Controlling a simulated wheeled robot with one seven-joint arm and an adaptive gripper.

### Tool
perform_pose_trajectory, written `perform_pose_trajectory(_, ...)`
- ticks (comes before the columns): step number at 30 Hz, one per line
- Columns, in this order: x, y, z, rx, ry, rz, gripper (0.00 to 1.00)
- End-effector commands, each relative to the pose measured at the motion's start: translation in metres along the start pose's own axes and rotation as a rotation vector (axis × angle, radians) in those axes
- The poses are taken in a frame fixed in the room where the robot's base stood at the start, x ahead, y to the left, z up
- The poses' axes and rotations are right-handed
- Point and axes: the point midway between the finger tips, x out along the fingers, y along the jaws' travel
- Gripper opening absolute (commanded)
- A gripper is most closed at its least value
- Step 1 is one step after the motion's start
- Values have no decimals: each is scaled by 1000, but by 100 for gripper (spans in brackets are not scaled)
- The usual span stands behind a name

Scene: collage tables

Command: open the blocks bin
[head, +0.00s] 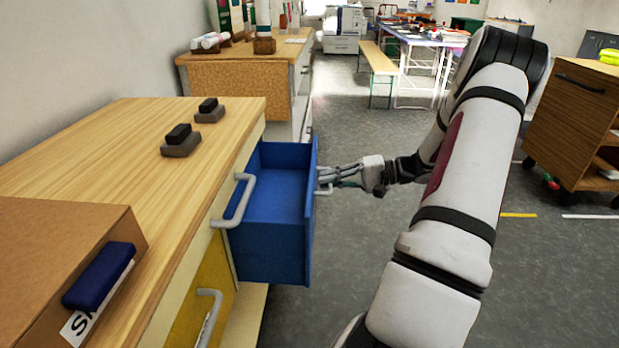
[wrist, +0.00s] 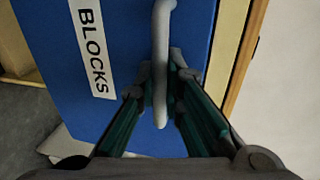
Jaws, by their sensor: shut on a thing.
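The blocks bin (head: 275,211) is a blue drawer pulled well out of the wooden cabinet, its empty-looking inside partly visible from above. In the wrist view, its blue front (wrist: 125,55) carries a white label (wrist: 92,45) reading BLOCKS. A grey bar handle (wrist: 160,60) is on that front. My gripper (head: 328,179) is at the outer face of the bin. It is shut on the handle, with a finger on each side of the bar in the wrist view (wrist: 161,88).
The wooden cabinet (head: 110,150) has another grey handle (head: 236,205) and a yellow front (head: 205,290) below. Two dark blocks stand on top. A cardboard box (head: 60,260) sits front left. A wooden cart (head: 575,120) stands at right. Grey floor is clear beyond the bin.

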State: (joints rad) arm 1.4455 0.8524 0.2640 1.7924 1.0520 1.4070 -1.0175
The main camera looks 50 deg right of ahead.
Motion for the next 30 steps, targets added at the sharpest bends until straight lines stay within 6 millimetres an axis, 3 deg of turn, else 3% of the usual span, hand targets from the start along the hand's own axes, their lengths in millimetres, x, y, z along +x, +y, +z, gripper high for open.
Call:
perform_pose_trajectory(4,-9,3,0,1,1,2,0)
perform_pose_trajectory(14,-10,3,0,1,1,2,0)
perform_pose_trajectory(15,-10,3,0,1,1,2,13)
perform_pose_trajectory(18,-10,3,0,1,1,2,29)
perform_pose_trajectory(30,-18,2,-1,-1,2,1,29)
